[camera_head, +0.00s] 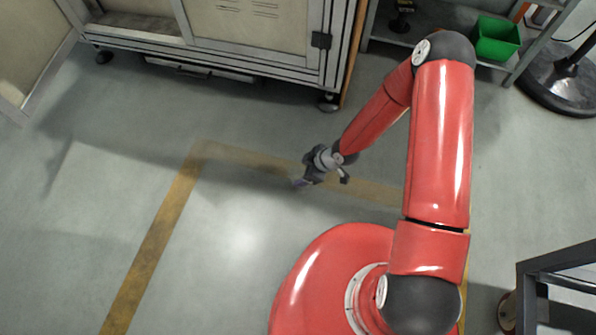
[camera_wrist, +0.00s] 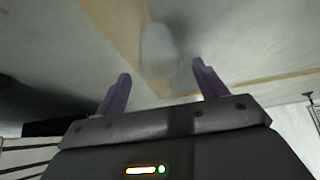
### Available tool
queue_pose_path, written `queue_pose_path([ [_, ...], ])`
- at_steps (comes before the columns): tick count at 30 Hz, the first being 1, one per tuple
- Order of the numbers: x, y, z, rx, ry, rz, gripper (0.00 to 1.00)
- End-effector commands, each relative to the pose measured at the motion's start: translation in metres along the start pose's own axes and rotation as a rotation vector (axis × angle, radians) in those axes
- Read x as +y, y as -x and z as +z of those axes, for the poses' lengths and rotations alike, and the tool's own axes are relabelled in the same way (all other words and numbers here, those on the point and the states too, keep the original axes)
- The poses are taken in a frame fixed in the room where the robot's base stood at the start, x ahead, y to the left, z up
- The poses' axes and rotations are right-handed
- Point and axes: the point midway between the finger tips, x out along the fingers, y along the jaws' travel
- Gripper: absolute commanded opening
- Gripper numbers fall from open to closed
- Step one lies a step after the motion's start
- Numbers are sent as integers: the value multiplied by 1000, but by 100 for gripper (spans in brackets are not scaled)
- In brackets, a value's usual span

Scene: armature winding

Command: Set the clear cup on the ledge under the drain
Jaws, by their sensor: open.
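My gripper (camera_head: 323,181) hangs over the floor left of my red arm. In the wrist view its two purple fingers (camera_wrist: 161,69) stand wide apart with nothing held between them. I cannot make out the clear cup in either view. A pale oval patch shows beyond the fingers in the wrist view; it looks like glare on the floor, but I cannot be sure. No drain or ledge under one can be made out.
A framed machine cabinet (camera_head: 250,25) stands at the top. A shelf at the top right holds a green bin (camera_head: 496,39). A round black base (camera_head: 563,78) and a dark metal frame (camera_head: 560,265) stand at the right. Yellow-taped floor (camera_head: 155,240) at left is clear.

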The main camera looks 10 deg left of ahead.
Motion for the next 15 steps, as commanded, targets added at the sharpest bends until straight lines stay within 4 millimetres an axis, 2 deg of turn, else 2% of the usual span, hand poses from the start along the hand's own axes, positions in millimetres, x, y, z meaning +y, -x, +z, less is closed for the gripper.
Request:
queue_pose_path([
  [1, 1, 16, -1, 0, -2, 3, 71],
  [6, 1, 51, 0, -1, -3, 3, 71],
  [10, 1, 69, 0, 0, -2, 2, 71],
  [15, 0, 79, 0, -1, 0, 0, 71],
])
